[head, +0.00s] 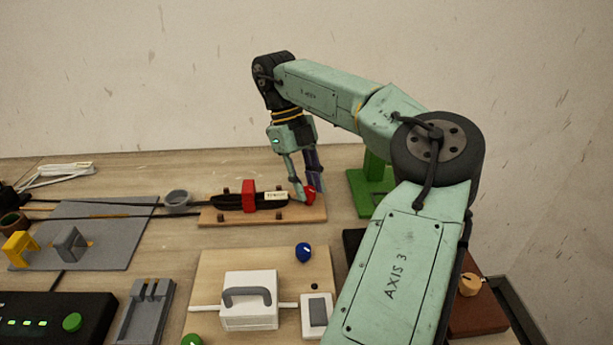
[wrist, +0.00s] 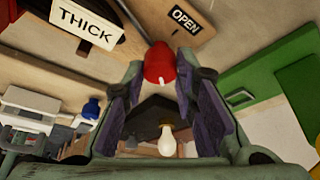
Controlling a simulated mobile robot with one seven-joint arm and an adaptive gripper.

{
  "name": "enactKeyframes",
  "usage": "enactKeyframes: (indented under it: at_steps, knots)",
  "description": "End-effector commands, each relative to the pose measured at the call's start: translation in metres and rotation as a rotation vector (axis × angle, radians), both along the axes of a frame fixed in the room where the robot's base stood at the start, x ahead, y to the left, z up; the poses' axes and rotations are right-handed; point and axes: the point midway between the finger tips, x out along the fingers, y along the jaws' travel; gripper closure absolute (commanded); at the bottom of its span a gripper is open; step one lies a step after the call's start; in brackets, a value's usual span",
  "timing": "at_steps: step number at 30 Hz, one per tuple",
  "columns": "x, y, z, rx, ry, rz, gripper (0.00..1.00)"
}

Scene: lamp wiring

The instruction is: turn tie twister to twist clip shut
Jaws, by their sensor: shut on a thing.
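A wooden board (head: 217,216) at the back of the table bears a black cable bundle (head: 228,202) with a red clip (head: 249,196) around it. At the board's right end is a red knob (head: 310,192), which looks like the tie twister. My gripper (head: 304,194) points down at this end and is shut on the red knob. In the wrist view the red knob (wrist: 160,63), with a white pointer mark, shows between the two fingertips (wrist: 160,76). An "OPEN" label (wrist: 185,19) lies beyond it. The fingers hide part of the knob.
A "THICK" label (wrist: 87,24) is beside the bundle. A green stand (head: 372,178) is close on the right. A board with a white box (head: 249,312) and blue knob (head: 303,252) lies in front. A grey mat (head: 118,225) is left. A bulb (wrist: 167,141) shows below the fingers.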

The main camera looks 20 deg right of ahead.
Motion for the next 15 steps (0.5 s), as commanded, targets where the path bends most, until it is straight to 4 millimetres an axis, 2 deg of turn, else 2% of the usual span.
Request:
enactKeyframes:
  at_steps: [15]
  knots:
    - [0.0003,-0.0026,0.0002,0.002,0.001,-0.464,1.00]
